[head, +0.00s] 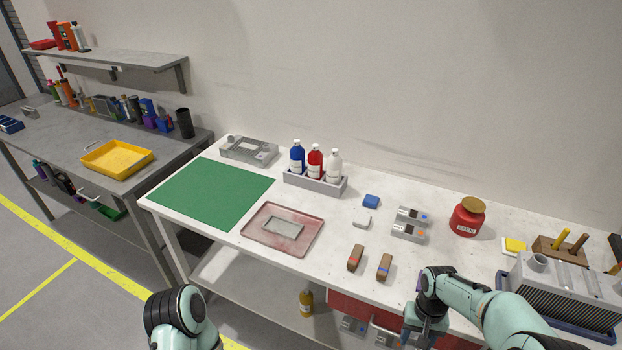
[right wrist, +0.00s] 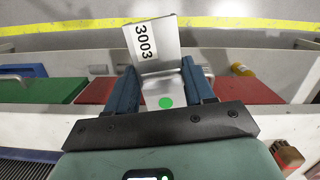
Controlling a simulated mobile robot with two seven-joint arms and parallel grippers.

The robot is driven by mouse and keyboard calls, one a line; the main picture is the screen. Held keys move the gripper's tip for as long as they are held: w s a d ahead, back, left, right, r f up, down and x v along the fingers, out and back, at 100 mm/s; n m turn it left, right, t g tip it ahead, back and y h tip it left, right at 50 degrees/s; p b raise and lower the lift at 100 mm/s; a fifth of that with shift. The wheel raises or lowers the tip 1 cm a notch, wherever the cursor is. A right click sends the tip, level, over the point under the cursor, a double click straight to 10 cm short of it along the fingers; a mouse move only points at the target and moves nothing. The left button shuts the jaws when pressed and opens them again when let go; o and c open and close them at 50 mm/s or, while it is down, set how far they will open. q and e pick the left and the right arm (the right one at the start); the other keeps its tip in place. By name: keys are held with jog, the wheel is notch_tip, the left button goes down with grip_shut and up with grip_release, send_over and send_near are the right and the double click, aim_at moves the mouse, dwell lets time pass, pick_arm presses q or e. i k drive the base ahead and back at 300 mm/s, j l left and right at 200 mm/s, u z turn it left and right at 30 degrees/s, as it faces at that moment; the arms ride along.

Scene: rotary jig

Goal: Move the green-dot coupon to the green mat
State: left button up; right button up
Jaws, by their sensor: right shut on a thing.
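The green-dot coupon (right wrist: 160,60) is a bent grey metal piece with a "3003" label and a green dot. My right gripper (right wrist: 162,88) is shut on it, a blue finger on each side. In the head view my right gripper (head: 424,328) points down at the table's front edge, right of the brown blocks; I cannot make out the coupon there. The green mat (head: 212,193) lies flat and bare on the table's left part, far to the left of my right gripper. My left arm shows at the bottom, but its gripper is out of view.
A reddish tray (head: 262,236) with a grey plate lies right of the mat. Two brown blocks (head: 355,258), two grey pieces with coloured dots (head: 408,232), a bottle rack (head: 316,183) and a red jar (head: 467,218) stand on the table. A grey ribbed machine (head: 565,290) stands at right.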

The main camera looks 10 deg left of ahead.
aim_at(213, 194)
jog(key=u, duration=0.8)
jog(key=i+j+u, duration=0.5)
jog(key=u, duration=0.25)
jog(key=j, duration=0.1)
